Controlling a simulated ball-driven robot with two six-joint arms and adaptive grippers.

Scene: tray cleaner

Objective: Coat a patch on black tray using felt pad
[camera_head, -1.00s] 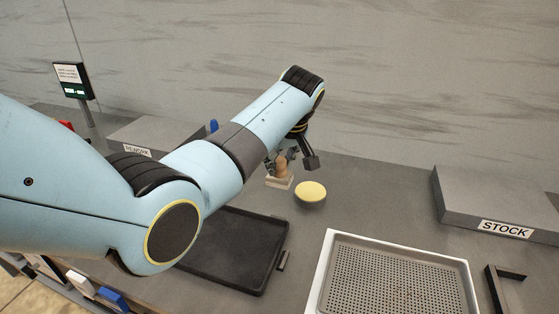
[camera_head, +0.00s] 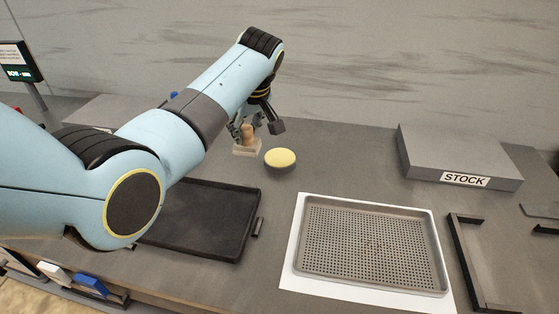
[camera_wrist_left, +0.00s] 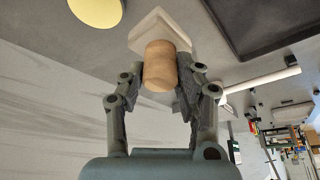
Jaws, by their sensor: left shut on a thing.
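The felt pad (camera_head: 247,149) is a pale square block with a round wooden handle. It is at the back of the counter, left of a yellow-topped round dish (camera_head: 280,158). My left gripper (camera_head: 250,132) is shut on the handle from above. The wrist view shows the wooden handle (camera_wrist_left: 160,65) between both fingers, with the pale block beyond it. I cannot tell whether the block touches the counter. The black tray (camera_head: 205,215) lies flat in front of the pad, its left part hidden by my left arm. My right gripper is not in view.
A grey perforated tray (camera_head: 372,245) lies on a white mat (camera_head: 293,275) to the right. A grey block labelled STOCK (camera_head: 455,155) stands at the back right. A dark angled bracket (camera_head: 462,260) is at the right. Counter between dish and STOCK block is clear.

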